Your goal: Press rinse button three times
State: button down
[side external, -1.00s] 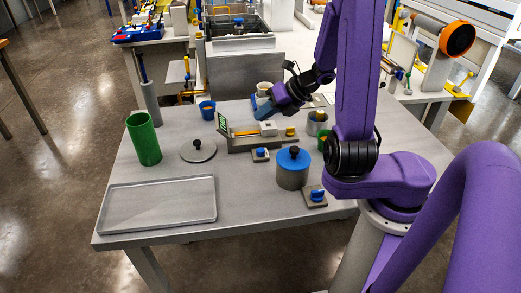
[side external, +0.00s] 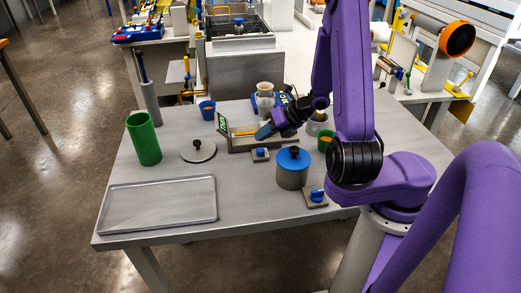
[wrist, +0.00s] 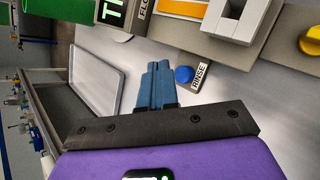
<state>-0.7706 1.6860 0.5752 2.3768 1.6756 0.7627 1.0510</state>
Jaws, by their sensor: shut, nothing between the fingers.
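The rinse button is a round blue cap (wrist: 184,74) on a small grey block with a RINSE label (wrist: 200,75) in the wrist view. In the side view it is the small blue button (side external: 260,152) in front of the grey fixture (side external: 238,146). My gripper (side external: 263,132) has blue fingers, shut and empty, and appears above and behind the button in the side view. In the wrist view the closed fingertips (wrist: 155,68) are just left of the button, with a gap between. The button is not covered.
The fixture carries a green display (side external: 222,123) and a yellow knob (wrist: 311,41). A blue-lidded pot (side external: 292,171) and a blue knob on a plate (side external: 317,195) stand to the button's right. A green cylinder (side external: 145,143) and grey tray (side external: 160,203) are to the left.

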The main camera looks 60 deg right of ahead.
aim_at(264, 150)
jog(key=shift+f, duration=0.9)
jog(key=shift+f, duration=0.15)
dwell(1.4)
jog(key=shift+f, duration=0.3)
jog(key=shift+f, duration=0.45)
dwell(0.8)
jog(key=shift+r, duration=0.9)
jog(key=shift+r, duration=2.5)
dwell(0.6)
